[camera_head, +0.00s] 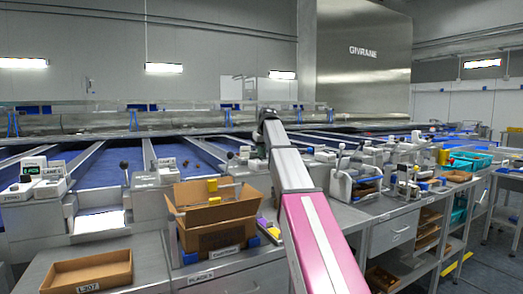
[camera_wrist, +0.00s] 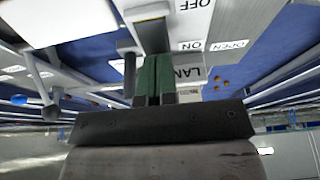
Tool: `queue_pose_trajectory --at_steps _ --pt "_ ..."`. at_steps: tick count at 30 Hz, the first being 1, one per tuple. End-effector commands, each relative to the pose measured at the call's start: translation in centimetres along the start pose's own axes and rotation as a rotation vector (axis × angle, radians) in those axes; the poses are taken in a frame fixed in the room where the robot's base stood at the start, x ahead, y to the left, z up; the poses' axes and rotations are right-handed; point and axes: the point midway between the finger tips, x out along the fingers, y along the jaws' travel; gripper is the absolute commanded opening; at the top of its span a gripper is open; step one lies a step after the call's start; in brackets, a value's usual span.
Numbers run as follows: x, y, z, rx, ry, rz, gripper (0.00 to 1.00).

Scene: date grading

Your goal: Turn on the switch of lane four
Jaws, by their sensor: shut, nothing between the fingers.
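In the wrist view, which shows the labels upside down, my gripper (camera_wrist: 155,62) is shut, its two green-grey fingers together and empty. A dark switch part (camera_wrist: 151,33) on a pale housing lies just past the fingertips; I cannot tell if they touch. An "OFF" label (camera_wrist: 194,5) and an "ON" label (camera_wrist: 190,46) are beside it. A "LAN…" label (camera_wrist: 188,73) is partly hidden by the fingers, so its number cannot be read. In the head view my gripper (camera_head: 267,122) is over the lane controls, with the switch hidden behind my arm.
Brown dates (camera_wrist: 222,83) lie on the blue lane. In the head view, an open carton (camera_head: 215,211) and a shallow box (camera_head: 90,271) stand left of my arm; lever-fitted devices (camera_head: 353,180) stand right.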

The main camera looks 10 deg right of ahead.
Motion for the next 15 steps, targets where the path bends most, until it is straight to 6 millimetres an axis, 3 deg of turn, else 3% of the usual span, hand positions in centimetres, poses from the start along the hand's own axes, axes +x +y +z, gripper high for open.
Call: queue_pose_trajectory --at_steps 15 --pt "1.0 0.0 -0.1 0.0 -0.002 0.0 0.0"
